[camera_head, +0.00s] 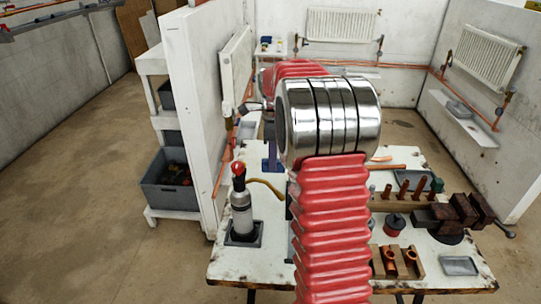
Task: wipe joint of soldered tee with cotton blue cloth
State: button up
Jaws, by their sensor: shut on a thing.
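My own arm, with red ribbed sleeves and a chrome joint, fills the middle of the view and hides much of the bench. I cannot make out my gripper or anything in its jaws; they seem hidden behind the arm. A small blue patch (271,164) shows on the bench just left of the arm; I cannot tell whether it is the cloth. Short copper fittings (389,257) sit in a wooden block at the front right, and I cannot tell whether one is the soldered tee. Copper pieces (404,189) stand upright behind them.
A torch bottle with a red top (241,205) stands at the workbench's (230,268) left. A dark vice (460,212), a red-and-black pot (393,224) and a grey tray (459,265) lie right. A white partition (193,110) borders the left; open floor lies beyond.

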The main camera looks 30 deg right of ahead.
aim_at(280, 173)
jog(key=shift+s+d+f, duration=0.15)
jog(key=shift+f, duration=0.65)
jog(key=shift+s+d+f, duration=0.1)
jog(key=shift+d+f, duration=0.05)
jog(key=shift+f, duration=0.6)
jog(key=shift+s+d, duration=0.45)
jog(key=shift+d, duration=0.2)
jog(key=shift+s+a, duration=0.25)
jog(key=shift+s, duration=0.05)
dwell(0.6)
jog(key=shift+w+d, duration=0.45)
jog(key=shift+w, duration=0.15)
dwell(0.4)
jog(key=shift+s+a, duration=0.4)
jog(key=shift+s, duration=0.2)
dwell(1.0)
jog(key=shift+w+d, duration=0.4)
jog(key=shift+w, duration=0.15)
dwell(1.7)
